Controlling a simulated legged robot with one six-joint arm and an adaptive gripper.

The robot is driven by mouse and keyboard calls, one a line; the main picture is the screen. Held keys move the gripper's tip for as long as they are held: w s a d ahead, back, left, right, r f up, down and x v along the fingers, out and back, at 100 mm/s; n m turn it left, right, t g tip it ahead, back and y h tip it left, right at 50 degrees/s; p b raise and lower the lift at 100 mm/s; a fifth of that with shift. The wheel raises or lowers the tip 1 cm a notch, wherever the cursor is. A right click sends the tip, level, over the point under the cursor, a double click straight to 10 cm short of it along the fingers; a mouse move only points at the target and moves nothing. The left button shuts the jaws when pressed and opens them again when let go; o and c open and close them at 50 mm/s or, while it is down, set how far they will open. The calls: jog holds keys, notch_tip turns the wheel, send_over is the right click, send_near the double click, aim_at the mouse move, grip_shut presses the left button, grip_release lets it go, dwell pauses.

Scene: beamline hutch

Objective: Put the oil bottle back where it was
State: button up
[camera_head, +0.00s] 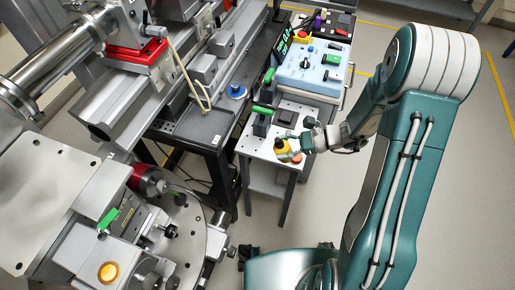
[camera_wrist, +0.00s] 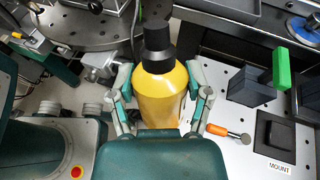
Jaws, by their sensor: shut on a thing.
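The oil bottle (camera_wrist: 160,98) is yellow with a black cap and appears upright in the wrist view. My gripper (camera_wrist: 163,80) is shut on it, with one finger on each side of the yellow body. In the head view, the bottle (camera_head: 281,147) is at the front part of the small white perforated table (camera_head: 255,147), and my gripper (camera_head: 297,143) reaches it from the right. The bottle's base is hidden, so I cannot tell whether it touches the tabletop.
An orange-handled tool (camera_wrist: 217,130) lies close to the bottle. A light-blue control box (camera_head: 313,70) stands behind. A round metal stage (camera_head: 182,225) is left.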

jog(key=m+t, duration=0.1)
jog(key=r+m+t, duration=0.1)
jog(key=t, duration=0.1)
jog(key=m+t+y, duration=0.1)
jog(key=m, duration=0.1)
jog(key=shift+s+d+r+t, duration=0.15)
jog(key=shift+r+t, duration=0.1)
jog(key=shift+t, duration=0.15)
jog(key=shift+d+r+m+t, duration=0.1)
jog(key=shift+r+m+t, duration=0.15)
jog(key=shift+m+t, duration=0.7)
jog(key=m+t, duration=0.1)
jog(key=d+t, duration=0.1)
jog(key=t, duration=0.1)
jog(key=shift+r+m, duration=0.25)
jog(key=shift+m, duration=0.1)
jog(key=shift+d+t, duration=0.2)
jog(key=shift+t, duration=0.05)
jog(key=w+a+f, duration=0.2)
jog(key=w+f, duration=0.1)
jog(key=w+a+f, duration=0.5)
jog(key=w+a, duration=0.1)
jog(key=shift+w+a+f, duration=0.15)
jog(key=shift+w+f, duration=0.25)
jog(key=shift+w+a+f, duration=0.25)
jog(key=shift+w+f, duration=0.05)
jog(key=shift+f, duration=1.8)
